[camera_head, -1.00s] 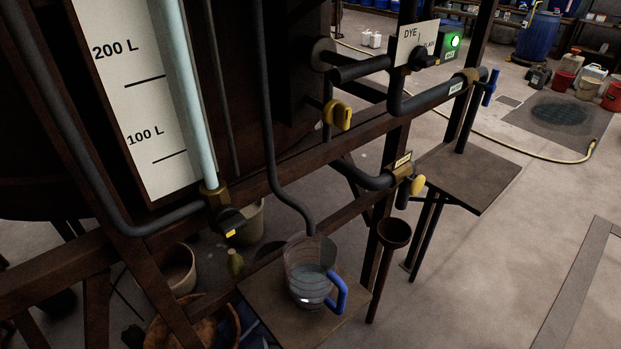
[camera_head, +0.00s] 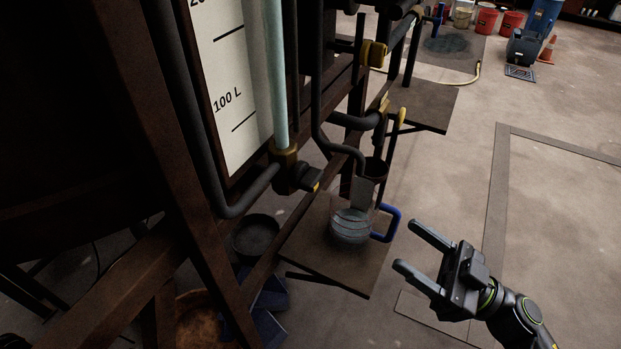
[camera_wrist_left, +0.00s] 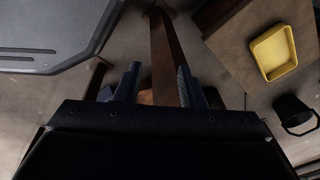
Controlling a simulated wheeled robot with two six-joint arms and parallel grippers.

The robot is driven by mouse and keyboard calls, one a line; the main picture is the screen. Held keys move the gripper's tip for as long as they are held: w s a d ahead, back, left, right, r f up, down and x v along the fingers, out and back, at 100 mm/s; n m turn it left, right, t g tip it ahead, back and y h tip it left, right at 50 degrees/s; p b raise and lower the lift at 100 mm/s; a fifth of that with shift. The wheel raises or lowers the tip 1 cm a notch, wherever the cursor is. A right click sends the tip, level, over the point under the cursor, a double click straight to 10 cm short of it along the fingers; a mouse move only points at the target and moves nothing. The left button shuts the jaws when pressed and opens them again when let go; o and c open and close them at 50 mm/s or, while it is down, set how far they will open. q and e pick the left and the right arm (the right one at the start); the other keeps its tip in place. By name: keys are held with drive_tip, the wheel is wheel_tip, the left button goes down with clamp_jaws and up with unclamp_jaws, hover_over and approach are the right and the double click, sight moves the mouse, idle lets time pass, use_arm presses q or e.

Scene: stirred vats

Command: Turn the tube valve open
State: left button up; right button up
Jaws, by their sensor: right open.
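The sight tube (camera_head: 275,80) runs down beside the white litre scale in the head view. At its foot is a brass fitting (camera_head: 284,157) with a dark valve that has a yellow-tipped handle (camera_head: 314,184). My right gripper (camera_head: 415,250) is open and empty, to the right of and lower in the picture than the valve, well apart from it. My left gripper (camera_wrist_left: 158,85) shows in the left wrist view with its two fingers apart. A rusty beam (camera_wrist_left: 165,45) appears between and beyond them. The valve is not clearly seen in that view.
A clear jug (camera_head: 350,227) with a blue handle stands on a small shelf (camera_head: 310,245) between the valve and my right gripper. A rusty frame post (camera_head: 190,150) stands left of the valve. A yellow tray (camera_wrist_left: 273,52) and a black bucket (camera_wrist_left: 292,112) show in the left wrist view.

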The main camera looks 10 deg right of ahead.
drive_tip(key=p, duration=0.6)
approach(319, 184)
drive_tip(key=x, duration=0.8)
drive_tip(key=shift+r, duration=0.1)
use_arm(q)
wheel_tip(319, 184, up, 7)
drive_tip(key=s, duration=0.1)
drive_tip(key=shift+a+f, duration=0.2)
drive_tip(key=shift+a, duration=0.2)
use_arm(e)
drive_tip(key=shift+w+a+r, duration=0.15)
drive_tip(key=shift+w+a, duration=0.25)
drive_tip(key=shift+a, duration=0.15)
use_arm(q)
drive_tip(key=shift+p, duration=0.3)
use_arm(e)
drive_tip(key=c, duration=1)
